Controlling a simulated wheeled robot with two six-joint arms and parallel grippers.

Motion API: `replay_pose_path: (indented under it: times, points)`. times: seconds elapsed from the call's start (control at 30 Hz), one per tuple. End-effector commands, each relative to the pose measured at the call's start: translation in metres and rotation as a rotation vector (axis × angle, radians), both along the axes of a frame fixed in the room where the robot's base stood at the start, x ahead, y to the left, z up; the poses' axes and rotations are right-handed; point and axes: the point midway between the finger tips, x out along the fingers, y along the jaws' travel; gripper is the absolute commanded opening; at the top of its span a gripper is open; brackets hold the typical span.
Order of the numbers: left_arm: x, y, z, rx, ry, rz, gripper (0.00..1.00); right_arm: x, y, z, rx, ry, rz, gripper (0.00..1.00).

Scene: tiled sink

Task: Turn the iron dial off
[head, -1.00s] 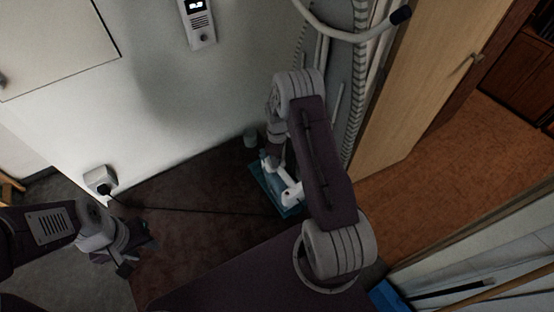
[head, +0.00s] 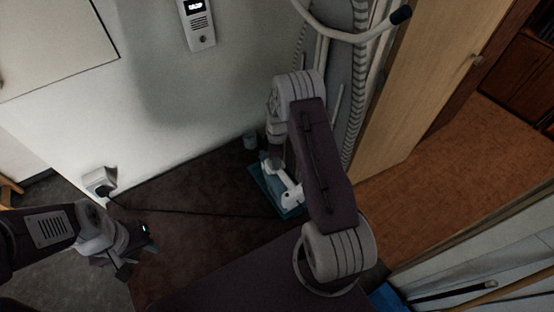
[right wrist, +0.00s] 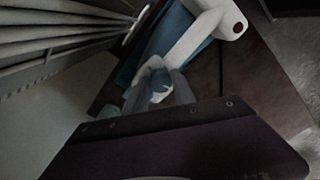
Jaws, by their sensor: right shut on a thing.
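A white and blue iron (head: 290,197) lies on a blue mat (head: 265,199) on the dark table, below the wall. In the right wrist view the iron's white handle (right wrist: 197,36) has a red spot at its end. My right gripper (head: 270,158) reaches down to the iron's far end. In the right wrist view it (right wrist: 160,90) is shut on a small pale-blue part of the iron that looks like the dial; its markings cannot be read. My left gripper (head: 140,254) hangs empty at the table's left edge, its fingers apart.
A black cord (head: 170,211) runs across the table to a wall socket (head: 98,181). A small grey cup-like object (head: 250,141) stands against the wall. An intercom (head: 197,24) hangs above. A wooden door (head: 425,85) is at the right.

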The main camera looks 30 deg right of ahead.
Motion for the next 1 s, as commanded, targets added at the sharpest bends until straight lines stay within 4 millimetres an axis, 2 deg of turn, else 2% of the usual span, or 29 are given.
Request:
replay_pose_path:
  times: [0.03,0.07,0.1,0.13,0.47,0.57,0.8,1.0]
  points:
    - [0.000,0.000,0.000,0.000,0.000,0.000,0.36,0.001,0.000,0.001,-0.001,-0.003,0.000,0.00]
    - [0.000,0.000,0.000,0.000,0.000,0.000,0.36,0.001,0.000,0.001,-0.001,-0.003,-0.001,0.36]
    - [0.000,0.000,0.000,0.000,0.000,0.000,0.36,0.001,0.000,0.001,0.000,-0.002,-0.001,0.47]
    - [0.000,0.000,0.000,0.000,0.000,0.000,0.36,0.001,0.000,0.001,0.000,-0.002,-0.001,0.53]
    - [0.000,0.000,-0.001,0.000,0.000,0.000,0.36,0.001,0.000,0.003,0.000,-0.002,-0.001,0.53]
    - [0.000,0.000,-0.005,0.000,0.000,0.000,0.36,0.002,0.000,0.018,-0.002,-0.006,-0.001,0.53]
    - [0.000,0.000,-0.015,0.000,0.000,0.000,0.36,0.001,0.000,0.070,-0.002,-0.006,-0.001,0.53]
    - [0.000,0.000,-0.016,0.000,0.000,0.000,0.36,0.000,0.000,0.091,0.000,-0.002,-0.001,0.53]
